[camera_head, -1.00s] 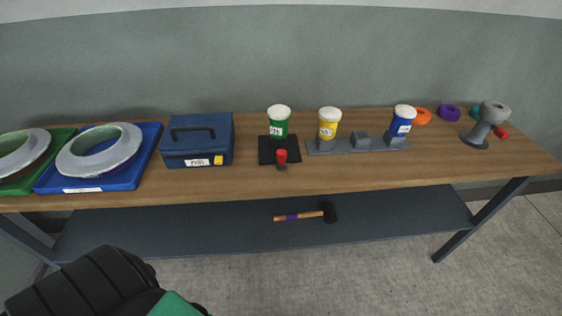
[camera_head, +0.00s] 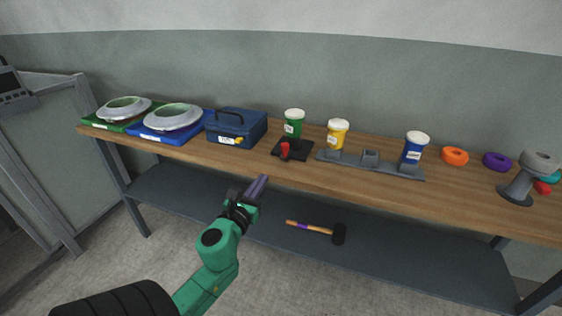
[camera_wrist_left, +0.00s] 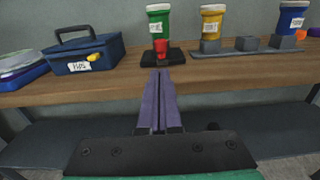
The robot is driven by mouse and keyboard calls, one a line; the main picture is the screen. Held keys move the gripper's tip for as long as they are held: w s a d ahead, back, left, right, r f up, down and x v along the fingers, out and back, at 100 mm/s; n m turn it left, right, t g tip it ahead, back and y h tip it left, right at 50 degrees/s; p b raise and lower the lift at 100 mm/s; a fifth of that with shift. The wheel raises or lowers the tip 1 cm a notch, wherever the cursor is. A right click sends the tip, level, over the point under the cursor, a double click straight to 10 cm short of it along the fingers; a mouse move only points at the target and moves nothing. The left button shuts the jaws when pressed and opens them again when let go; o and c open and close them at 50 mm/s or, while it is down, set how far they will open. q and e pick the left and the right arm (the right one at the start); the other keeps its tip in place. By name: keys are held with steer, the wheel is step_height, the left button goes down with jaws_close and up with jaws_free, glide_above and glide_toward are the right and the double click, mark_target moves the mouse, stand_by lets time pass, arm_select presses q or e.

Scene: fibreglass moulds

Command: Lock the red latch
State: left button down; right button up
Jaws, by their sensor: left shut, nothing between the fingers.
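The red latch (camera_head: 285,150) is a small upright red piece at the front of a black base plate (camera_head: 300,152) on the table. A green jar (camera_head: 293,122) with a white lid stands on the plate behind it. The red latch also shows in the left wrist view (camera_wrist_left: 162,48), straight beyond the fingertips. My left gripper (camera_head: 264,178) has purple fingers, shut and empty, in front of the table's front edge. It is apart from the latch. In the left wrist view its fingers (camera_wrist_left: 160,76) point toward the latch. My right gripper is not in view.
The blue toolbox (camera_head: 236,130) stands left of the plate. Right of it is a grey rack (camera_head: 390,168) with a yellow jar (camera_head: 338,132) and a blue jar (camera_head: 414,147). A hammer (camera_head: 315,229) lies on the lower shelf. The tabletop before the latch is clear.

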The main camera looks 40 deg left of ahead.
arm_select(q)
steer(key=p, duration=0.1)
glide_toward(283, 150)
steer(key=x, duration=0.7)
steer(key=shift+s, duration=0.1)
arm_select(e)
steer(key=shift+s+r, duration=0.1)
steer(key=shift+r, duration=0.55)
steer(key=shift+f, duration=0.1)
